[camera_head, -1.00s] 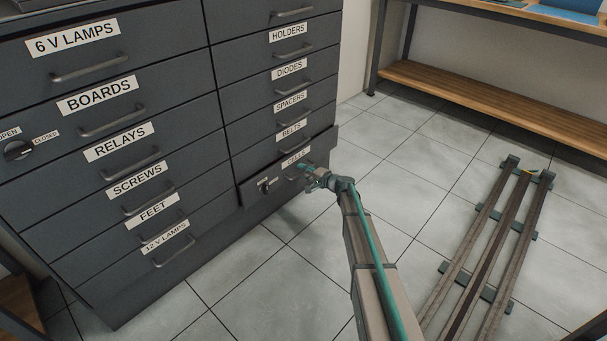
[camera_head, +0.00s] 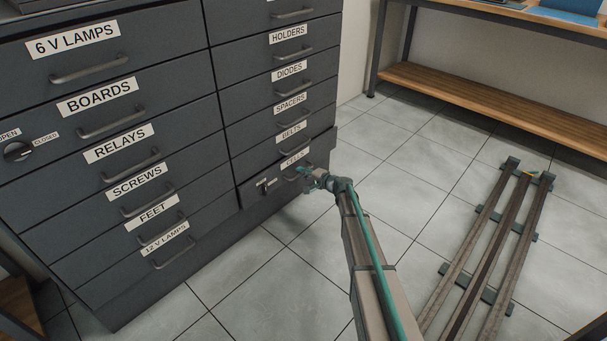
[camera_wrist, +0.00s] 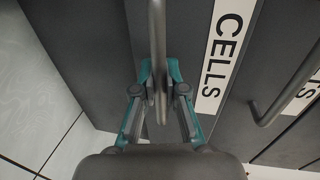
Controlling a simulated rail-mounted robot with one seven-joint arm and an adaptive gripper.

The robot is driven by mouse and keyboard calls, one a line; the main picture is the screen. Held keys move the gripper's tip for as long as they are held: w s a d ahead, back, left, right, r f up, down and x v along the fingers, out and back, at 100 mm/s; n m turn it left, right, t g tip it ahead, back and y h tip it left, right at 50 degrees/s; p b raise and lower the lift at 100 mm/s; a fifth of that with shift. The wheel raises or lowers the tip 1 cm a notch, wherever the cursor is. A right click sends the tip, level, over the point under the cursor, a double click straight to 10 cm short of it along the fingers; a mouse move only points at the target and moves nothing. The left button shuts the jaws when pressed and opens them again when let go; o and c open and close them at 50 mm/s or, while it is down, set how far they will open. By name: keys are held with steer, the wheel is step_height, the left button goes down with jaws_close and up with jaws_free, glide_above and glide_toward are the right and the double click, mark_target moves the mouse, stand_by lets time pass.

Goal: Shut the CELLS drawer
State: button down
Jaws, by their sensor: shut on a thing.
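The CELLS drawer (camera_head: 252,193) is the bottom drawer in the right column of the dark grey cabinet. Its front appears to stand slightly proud of the cabinet at the right edge; how far is hard to tell. A small knob or latch (camera_head: 266,185) is on its front. My gripper (camera_head: 303,172) is at the drawer's handle. In the wrist view, my gripper (camera_wrist: 159,75) is shut on the upright-looking bar of the handle (camera_wrist: 158,40), one finger on each side. The CELLS label (camera_wrist: 225,50) is just right of it. My gripper hides most of the handle in the head view.
Other shut drawers (camera_head: 150,190) with bar handles fill the cabinet. A turn switch (camera_head: 17,151) marked OPEN and CLOSED is at left. Rails (camera_head: 490,240) lie on the floor at right. A bench with a wooden lower shelf (camera_head: 490,105) stands behind. Tiled floor before the cabinet is clear.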

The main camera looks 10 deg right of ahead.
steer(key=shift+r+x, duration=0.25)
steer(key=shift+x, duration=0.85)
steer(key=c, duration=1.2)
jaws_free()
steer(key=v, duration=1.2)
